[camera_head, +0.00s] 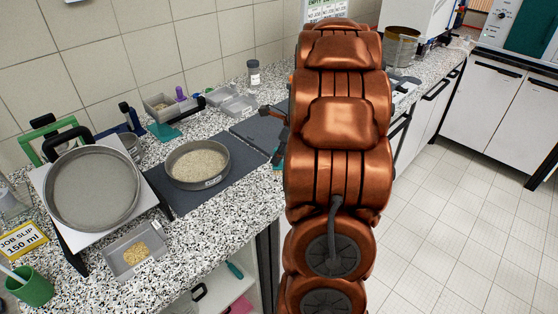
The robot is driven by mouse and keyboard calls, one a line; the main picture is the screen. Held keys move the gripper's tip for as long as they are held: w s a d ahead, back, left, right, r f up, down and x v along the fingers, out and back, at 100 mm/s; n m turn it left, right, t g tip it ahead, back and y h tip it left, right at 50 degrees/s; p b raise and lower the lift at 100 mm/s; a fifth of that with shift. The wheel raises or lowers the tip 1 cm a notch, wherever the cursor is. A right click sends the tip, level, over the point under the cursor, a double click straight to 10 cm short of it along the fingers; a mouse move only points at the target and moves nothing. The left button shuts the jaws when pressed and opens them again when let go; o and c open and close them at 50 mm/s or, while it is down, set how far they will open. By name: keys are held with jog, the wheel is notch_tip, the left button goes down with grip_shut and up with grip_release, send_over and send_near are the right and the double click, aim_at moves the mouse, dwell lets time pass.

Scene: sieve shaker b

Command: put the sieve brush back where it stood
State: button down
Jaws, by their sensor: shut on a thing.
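My copper-coloured arm fills the middle of the view and hides much of the bench behind it. Part of my gripper (281,128) shows as dark links at the arm's left edge, above the right end of the dark mat. It is shut on a small teal thing (279,153), which looks like part of the sieve brush. The fingertips and the rest of the brush are mostly hidden by the arm.
A sieve with grains (197,165) sits on the dark mat (172,202). Left are a tilted sieve (92,188), a small tray (134,252) with grains, a green cup (30,287) and a job slip (22,243). Grey trays (232,103) and a jar (253,74) stand along the wall.

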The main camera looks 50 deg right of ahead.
jog(key=shift+f+p, duration=0.4)
jog(key=shift+f, duration=1)
jog(key=c, duration=0.9)
grip_release()
jog(key=shift+f, duration=0.1)
